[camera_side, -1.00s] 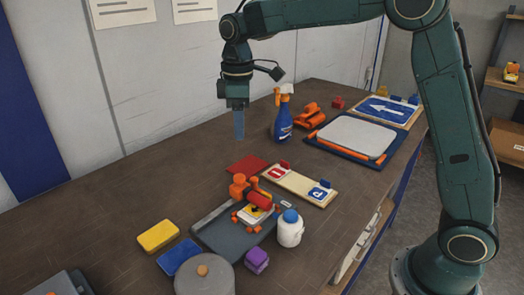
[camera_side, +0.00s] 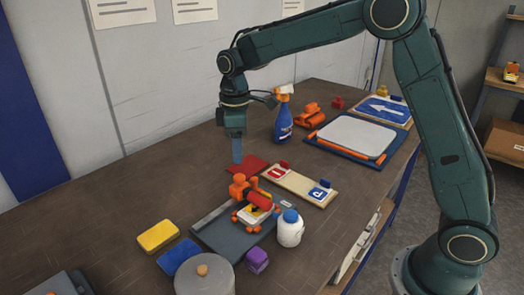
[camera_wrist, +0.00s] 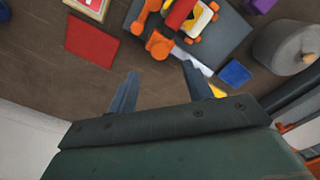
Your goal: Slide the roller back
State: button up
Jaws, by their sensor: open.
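The roller (camera_side: 258,201) looks like a red cylinder with orange knobs and fittings. It sits over a white and yellow plate on a dark grey tray (camera_side: 212,238). In the wrist view the red roller (camera_wrist: 180,14) is at the top, with its orange parts (camera_wrist: 158,44) nearest my fingers. My gripper (camera_side: 238,157) points down, open and empty, above the table behind the roller. Its two fingers (camera_wrist: 160,90) stand apart in the wrist view and touch nothing that I can see.
A red sheet (camera_side: 247,165) lies close to my gripper. A blue spray bottle (camera_side: 283,122) stands behind. A board with small signs (camera_side: 300,185), a white bottle (camera_side: 290,230), a purple block (camera_side: 256,260), a yellow sponge (camera_side: 158,236) and a grey lidded pot (camera_side: 205,278) surround the tray.

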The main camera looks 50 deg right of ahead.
aim_at(239, 176)
jog(key=shift+f, duration=3.9)
jog(key=shift+a, duration=0.1)
grip_shut()
